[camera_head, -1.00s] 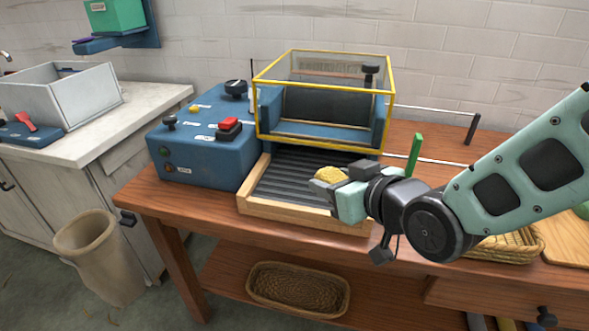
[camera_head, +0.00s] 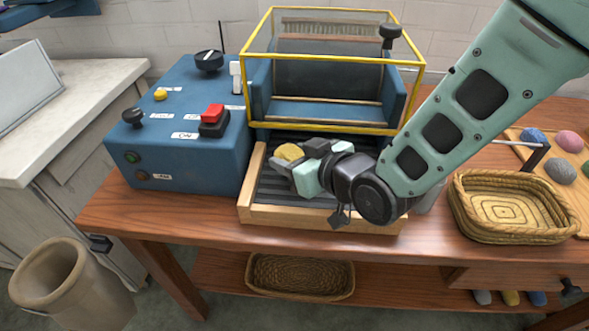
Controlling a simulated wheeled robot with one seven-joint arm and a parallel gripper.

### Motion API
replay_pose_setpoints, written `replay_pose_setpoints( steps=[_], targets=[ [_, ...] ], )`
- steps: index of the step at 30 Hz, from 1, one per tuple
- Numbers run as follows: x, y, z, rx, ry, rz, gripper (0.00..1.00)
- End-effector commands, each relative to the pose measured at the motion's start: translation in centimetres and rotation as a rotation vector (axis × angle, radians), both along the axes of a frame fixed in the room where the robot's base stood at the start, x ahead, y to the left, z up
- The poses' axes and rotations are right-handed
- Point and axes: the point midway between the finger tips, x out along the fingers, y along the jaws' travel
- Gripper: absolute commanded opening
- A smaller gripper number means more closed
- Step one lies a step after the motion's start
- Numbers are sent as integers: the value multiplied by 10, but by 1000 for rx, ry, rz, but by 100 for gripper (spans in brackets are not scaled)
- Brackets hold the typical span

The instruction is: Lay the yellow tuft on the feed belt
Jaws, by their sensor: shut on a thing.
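The yellow tuft (camera_head: 289,153) is between the fingers of my gripper (camera_head: 292,162), which is shut on it. My gripper reaches in from the right and holds the tuft above the feed belt (camera_head: 275,194). The belt is a dark ribbed surface in a light wooden frame, in front of the blue machine with a yellow-edged clear guard (camera_head: 333,126). The gripper and wrist hide part of the belt. I cannot tell whether the tuft touches the belt.
A blue control box (camera_head: 190,150) with a red switch (camera_head: 214,116) stands left of the belt. A wicker basket (camera_head: 468,222) is at the right, beside a board with several coloured wool balls (camera_head: 560,173). The guard stands close behind my gripper.

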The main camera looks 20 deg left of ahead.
Motion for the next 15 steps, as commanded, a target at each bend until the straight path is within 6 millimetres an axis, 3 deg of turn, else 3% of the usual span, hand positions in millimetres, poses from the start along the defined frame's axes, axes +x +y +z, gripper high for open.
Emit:
replay_pose_setpoints(
  steps=[7, 15],
  targets=[
    [0, 0, -32, -2, 1, 0, 27],
    [0, 0, -35, 0, -2, -1, 27]
  ],
)
